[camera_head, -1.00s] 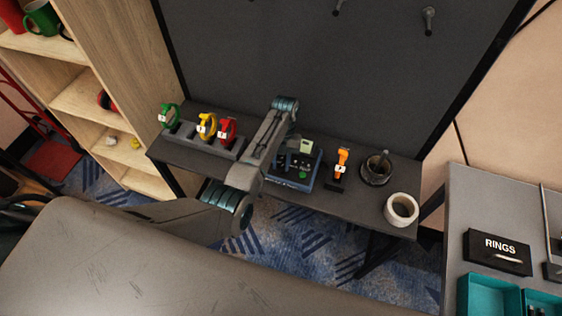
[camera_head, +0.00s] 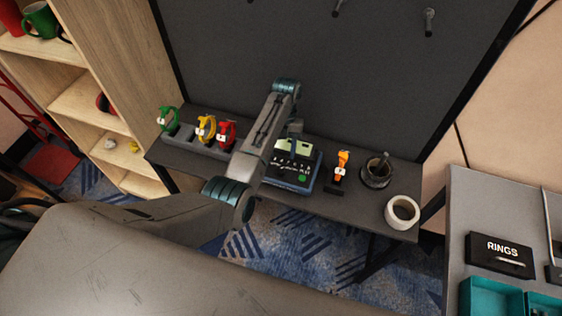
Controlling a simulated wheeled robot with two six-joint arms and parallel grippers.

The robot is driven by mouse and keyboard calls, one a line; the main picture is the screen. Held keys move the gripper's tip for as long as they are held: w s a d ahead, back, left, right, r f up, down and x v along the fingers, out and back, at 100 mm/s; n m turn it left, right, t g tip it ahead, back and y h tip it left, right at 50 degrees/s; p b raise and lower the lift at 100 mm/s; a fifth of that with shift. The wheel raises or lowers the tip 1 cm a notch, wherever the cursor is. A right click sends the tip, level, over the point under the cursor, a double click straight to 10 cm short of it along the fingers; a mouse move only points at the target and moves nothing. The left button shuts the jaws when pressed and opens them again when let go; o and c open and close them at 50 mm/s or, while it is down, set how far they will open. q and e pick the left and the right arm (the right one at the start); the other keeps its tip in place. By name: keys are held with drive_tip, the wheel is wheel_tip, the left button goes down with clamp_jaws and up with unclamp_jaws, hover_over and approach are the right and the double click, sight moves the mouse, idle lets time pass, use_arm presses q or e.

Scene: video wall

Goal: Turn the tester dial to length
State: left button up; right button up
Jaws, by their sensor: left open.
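The tester (camera_head: 307,167) is a dark box with a blue edge, pale markings and a green round spot on its top. It stands on the narrow dark shelf table, partly hidden behind my left arm. I cannot make out the dial or where it points. My left gripper (camera_head: 295,127) is open, just above the tester's back edge. The arm hides part of it, and I see nothing held in it. My right gripper is not in view.

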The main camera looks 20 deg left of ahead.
use_arm(q)
drive_tip(key=p+v, duration=0.2)
drive_tip(key=v, duration=0.2)
drive_tip(key=shift+w+r, duration=0.1)
drive_tip(key=shift+r, duration=0.3)
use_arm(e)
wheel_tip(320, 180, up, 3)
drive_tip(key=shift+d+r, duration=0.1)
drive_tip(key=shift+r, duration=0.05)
